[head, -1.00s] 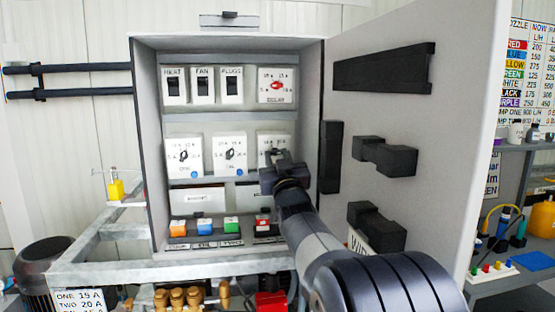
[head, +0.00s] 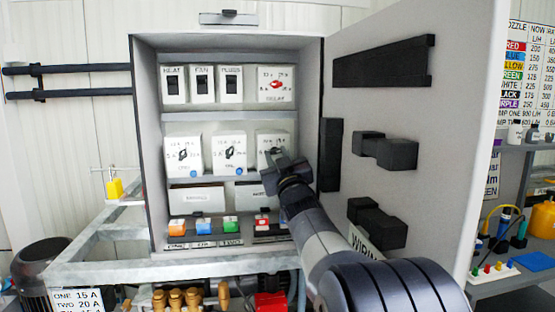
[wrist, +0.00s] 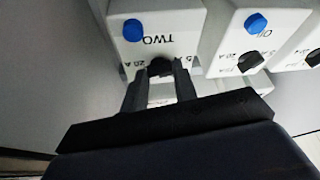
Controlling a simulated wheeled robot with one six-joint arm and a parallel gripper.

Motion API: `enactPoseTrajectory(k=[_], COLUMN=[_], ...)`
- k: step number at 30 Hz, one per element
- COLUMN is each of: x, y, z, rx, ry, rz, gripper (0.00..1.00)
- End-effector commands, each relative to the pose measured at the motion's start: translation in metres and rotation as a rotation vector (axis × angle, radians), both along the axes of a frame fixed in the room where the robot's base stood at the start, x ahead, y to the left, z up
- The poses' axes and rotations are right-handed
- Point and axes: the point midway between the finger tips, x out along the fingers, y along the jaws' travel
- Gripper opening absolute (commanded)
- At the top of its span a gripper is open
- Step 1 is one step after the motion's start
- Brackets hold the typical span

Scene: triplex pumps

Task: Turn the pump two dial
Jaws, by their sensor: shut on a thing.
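The pump two dial (wrist: 160,66) is a black knob on a white box lettered TWO (wrist: 172,38), with a blue button (wrist: 132,30), in the upside-down wrist view. Marks 5 A and 20 A show on either side of the knob. My gripper (wrist: 159,78) has one finger on each side of the knob and is shut on it. In the head view my gripper (head: 275,158) is at the right-hand box of the middle row (head: 264,143) and covers most of its face. The knob's exact pointing is hidden between the fingers.
Two similar dial boxes (head: 183,155) (head: 230,153) stand to the left in the same row. Switches and a red dial (head: 277,84) are above; coloured buttons (head: 231,226) are below. The open cabinet door (head: 380,110), with black blocks, stands close on the right.

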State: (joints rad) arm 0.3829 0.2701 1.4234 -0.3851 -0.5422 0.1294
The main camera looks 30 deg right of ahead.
Motion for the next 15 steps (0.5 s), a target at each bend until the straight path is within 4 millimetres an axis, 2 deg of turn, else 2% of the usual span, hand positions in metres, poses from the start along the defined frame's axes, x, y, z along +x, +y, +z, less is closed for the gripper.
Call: enactPoseTrajectory(k=[2, 3, 11, 15], x=[-0.0001, -0.0001, 0.0, 0.0001], y=[0.0, 0.0, 0.0001, 0.0001], z=[0.0004, 0.0004, 0.0002, 0.0001], rx=[0.0, 0.001, 0.001, 0.001], ry=[0.0, 0.0, 0.0, 0.0], rz=[0.0, 0.0, 0.0, 0.0], gripper=[0.04, 0.28, 0.49, 0.49])
